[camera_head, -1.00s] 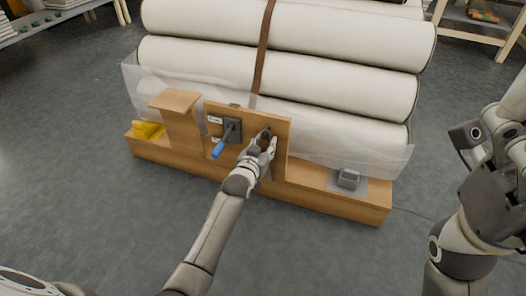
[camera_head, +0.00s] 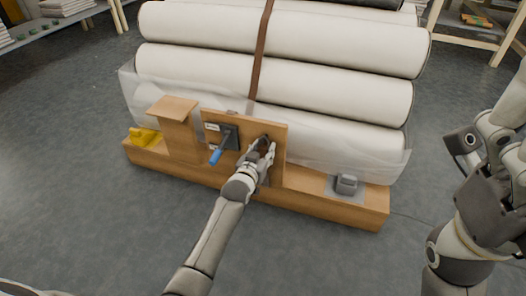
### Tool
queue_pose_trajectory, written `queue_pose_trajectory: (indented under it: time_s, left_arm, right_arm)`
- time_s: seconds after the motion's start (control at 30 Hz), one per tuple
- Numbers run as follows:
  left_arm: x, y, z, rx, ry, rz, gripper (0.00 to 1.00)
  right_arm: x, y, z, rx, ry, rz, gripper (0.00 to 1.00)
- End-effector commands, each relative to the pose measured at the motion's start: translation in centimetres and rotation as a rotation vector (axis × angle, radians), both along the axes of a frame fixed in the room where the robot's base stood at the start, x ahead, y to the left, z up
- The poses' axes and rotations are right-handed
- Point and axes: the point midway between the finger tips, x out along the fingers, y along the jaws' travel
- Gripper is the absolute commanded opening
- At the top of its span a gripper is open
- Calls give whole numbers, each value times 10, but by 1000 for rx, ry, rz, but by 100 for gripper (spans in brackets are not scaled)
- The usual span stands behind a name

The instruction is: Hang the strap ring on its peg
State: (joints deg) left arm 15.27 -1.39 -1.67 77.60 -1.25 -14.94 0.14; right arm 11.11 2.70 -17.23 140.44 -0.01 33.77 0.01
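A brown strap (camera_head: 262,50) runs down over the white rolls to the top of an upright wooden board (camera_head: 276,131). My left gripper (camera_head: 264,146) is at the right half of this board, over a small dark brown part there. The gripper covers most of that part, so I cannot make out the ring or the peg, nor whether the fingers are closed on anything. My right gripper (camera_head: 476,141) is at the right edge of the view, away from the board, with its fingers apart and nothing seen between them.
A lever with a blue handle (camera_head: 216,156) sits on the board left of my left gripper. A wooden base (camera_head: 325,205) carries a yellow block (camera_head: 145,137) at left and a grey device (camera_head: 346,184) at right. A clear sheet (camera_head: 390,163) stands behind. The floor in front is free.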

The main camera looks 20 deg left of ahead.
Motion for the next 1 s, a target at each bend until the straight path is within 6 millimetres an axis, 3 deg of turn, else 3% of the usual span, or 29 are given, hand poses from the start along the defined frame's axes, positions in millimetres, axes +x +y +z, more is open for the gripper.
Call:
queue_pose_trajectory:
  time_s: [0.13,0.57,1.0]
  left_arm:
    - [0,0,0,0,0,0,57]
    - [-6,0,0,0,1,0,57]
    - [-69,2,13,0,2,0,57]
  right_arm:
    - [0,0,0,0,0,0,84]
    - [0,0,-1,-2,1,-1,84]
    - [0,0,0,-1,1,-1,84]
